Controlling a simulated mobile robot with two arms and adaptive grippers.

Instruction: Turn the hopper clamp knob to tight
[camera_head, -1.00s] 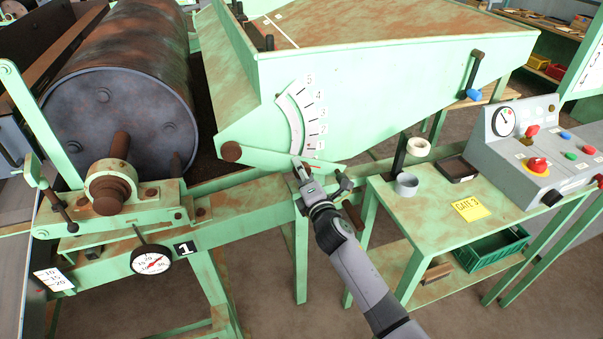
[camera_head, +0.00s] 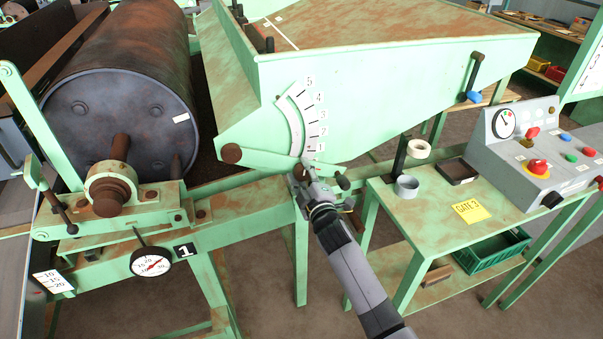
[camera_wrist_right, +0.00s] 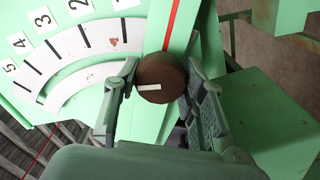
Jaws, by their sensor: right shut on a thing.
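The hopper clamp knob (camera_wrist_right: 160,72) is a round, dark brown knob with a white mark on its face. In the right wrist view it sits between the two fingers of my right gripper (camera_wrist_right: 163,92), which is shut on it. In the head view my right gripper (camera_head: 304,171) is at the lower end of the hopper's (camera_head: 390,95) curved number scale (camera_head: 297,120), near the 1. The gripper and wrist hide part of the knob (camera_head: 297,172) there. My left gripper is not in view.
A large rusty drum (camera_head: 120,100) stands left of the hopper. At right, a green side table (camera_head: 425,215) carries a grey cup (camera_head: 407,185), a dark tray (camera_head: 457,170) and a yellow note (camera_head: 470,210). A control box (camera_head: 530,150) stands beyond it.

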